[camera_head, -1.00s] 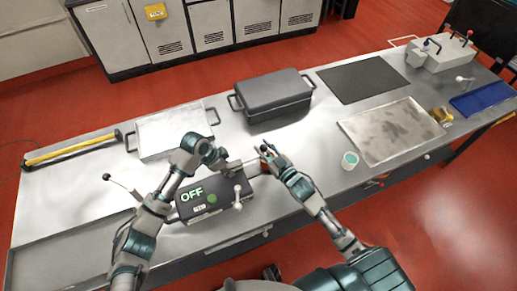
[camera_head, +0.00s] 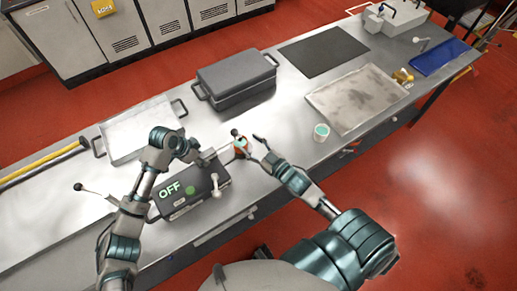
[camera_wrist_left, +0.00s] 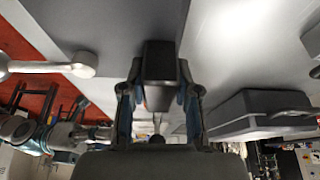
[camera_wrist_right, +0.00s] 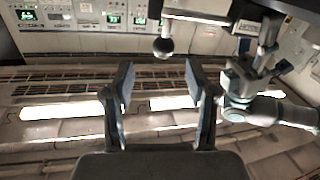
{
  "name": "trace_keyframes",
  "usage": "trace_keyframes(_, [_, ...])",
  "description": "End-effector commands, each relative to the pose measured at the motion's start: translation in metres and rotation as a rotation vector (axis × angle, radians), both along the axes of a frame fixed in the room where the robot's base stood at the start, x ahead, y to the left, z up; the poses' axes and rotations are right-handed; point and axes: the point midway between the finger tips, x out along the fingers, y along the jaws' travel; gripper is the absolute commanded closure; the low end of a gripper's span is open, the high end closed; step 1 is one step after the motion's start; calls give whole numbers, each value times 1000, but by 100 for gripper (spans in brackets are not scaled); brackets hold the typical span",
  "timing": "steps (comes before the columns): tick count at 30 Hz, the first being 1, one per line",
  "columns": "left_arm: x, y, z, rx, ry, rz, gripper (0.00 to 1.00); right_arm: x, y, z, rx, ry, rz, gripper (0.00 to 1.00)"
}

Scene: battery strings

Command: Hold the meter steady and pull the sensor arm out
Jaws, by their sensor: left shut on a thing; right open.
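The meter (camera_head: 190,193) is a dark grey box on the workbench, with a green "OFF" label, a green button and a white lever (camera_head: 215,182). My left gripper (camera_head: 204,160) is at its far side. In the left wrist view it is shut on a dark block (camera_wrist_left: 160,62), which appears to be part of the meter. My right gripper (camera_head: 247,138) is open and empty, right of the meter. In the right wrist view, a dark ball knob (camera_wrist_right: 163,46) on a grey bar, apparently the sensor arm, lies ahead, between the finger directions and not gripped.
A dark lidded case (camera_head: 236,80) and a pale handled tray (camera_head: 140,132) stand behind the meter. A teal-topped cup (camera_head: 321,132) is right of my right gripper, beside a large stained tray (camera_head: 358,98). A black mat (camera_head: 323,52) lies farther back.

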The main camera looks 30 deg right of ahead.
Motion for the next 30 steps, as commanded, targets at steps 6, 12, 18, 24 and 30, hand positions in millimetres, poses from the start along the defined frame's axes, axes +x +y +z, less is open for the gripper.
trace_keyframes(6, [1, 2, -2, 5, 2, 4, 100, -31, -8, -1, 1, 2, 0, 43])
trace_keyframes(12, [1, 2, -2, 4, 1, 3, 100, -38, -10, -1, 1, 1, -1, 43])
trace_keyframes(18, [1, 2, -2, 4, 1, 3, 64, -38, -10, -1, 1, 0, -1, 43])
trace_keyframes(24, [1, 1, -1, 2, 1, 2, 40, -38, -10, 0, 1, 0, -1, 43])
trace_keyframes(30, [0, 0, 1, 1, -1, 0, 40, -38, -11, 0, 2, 0, -1, 43])
